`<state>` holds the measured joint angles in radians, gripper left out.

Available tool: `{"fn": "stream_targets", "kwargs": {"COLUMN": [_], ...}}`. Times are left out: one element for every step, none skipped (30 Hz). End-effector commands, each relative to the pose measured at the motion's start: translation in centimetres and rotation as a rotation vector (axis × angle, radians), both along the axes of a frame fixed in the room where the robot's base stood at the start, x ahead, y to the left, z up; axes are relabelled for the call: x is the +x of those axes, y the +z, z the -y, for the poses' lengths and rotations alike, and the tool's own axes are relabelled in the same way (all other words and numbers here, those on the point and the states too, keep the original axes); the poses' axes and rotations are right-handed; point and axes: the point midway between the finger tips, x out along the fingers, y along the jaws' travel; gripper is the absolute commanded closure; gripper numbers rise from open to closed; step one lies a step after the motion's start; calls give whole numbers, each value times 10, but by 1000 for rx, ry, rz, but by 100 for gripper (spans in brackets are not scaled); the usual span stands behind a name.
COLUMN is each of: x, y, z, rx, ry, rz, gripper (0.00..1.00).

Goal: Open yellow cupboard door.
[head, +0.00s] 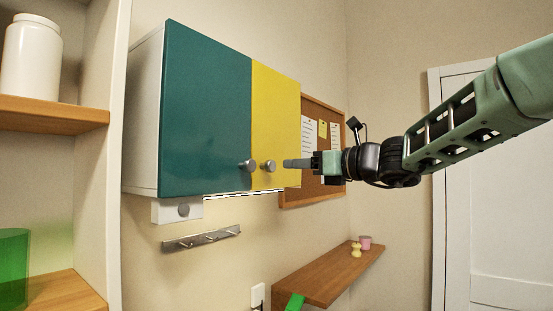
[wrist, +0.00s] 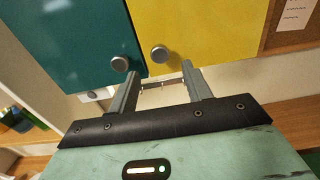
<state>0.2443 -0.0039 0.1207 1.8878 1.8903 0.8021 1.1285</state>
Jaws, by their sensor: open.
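The yellow cupboard door (head: 276,118) is the right door of a wall cupboard and is closed. It also shows in the wrist view (wrist: 203,35). Its round grey knob (head: 268,166) sits near its lower left corner and shows above and between my fingers in the wrist view (wrist: 159,54). The teal door (head: 205,112) beside it is closed too, with its own knob (head: 247,166) close by. My gripper (head: 287,163) is open and empty, its fingers pointing at the yellow door just right of the knob in the head view. I cannot tell whether they touch the door.
A metal hook rail (head: 201,238) and a white box (head: 177,210) are below the cupboard. A cork board (head: 318,150) hangs to its right. A wooden shelf (head: 325,277) with small items is lower right. Shelving (head: 54,114) stands at the left.

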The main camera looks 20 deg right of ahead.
Motion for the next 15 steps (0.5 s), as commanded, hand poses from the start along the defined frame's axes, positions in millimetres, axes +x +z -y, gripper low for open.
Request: {"fn": "stream_targets", "kwargs": {"x": [9,15,21,26,30,35,39,43,47,50,52,55,57,58,60], "y": [3,2,3,3,2,3,2,2,2,2,2,2,1,1,0], "z": [-8,-11,-16,-19,-23,-27,-29,-32,-35,-37,-39,-41,-42,-43,-44], "rx": [2,2,1,2,0,1,2,0,0,1,1,0,-1,-1,-1], "ry": [4,3,4,4,3,3,3,2,2,2,3,3,3,2,1], "rz": [-3,-4,-2,-3,-3,-2,-3,-3,-2,-2,-1,0,-1,-1,-1], "gripper": [51,51,51,51,51,51,51,51,51,51,51,51,51,51,51]}}
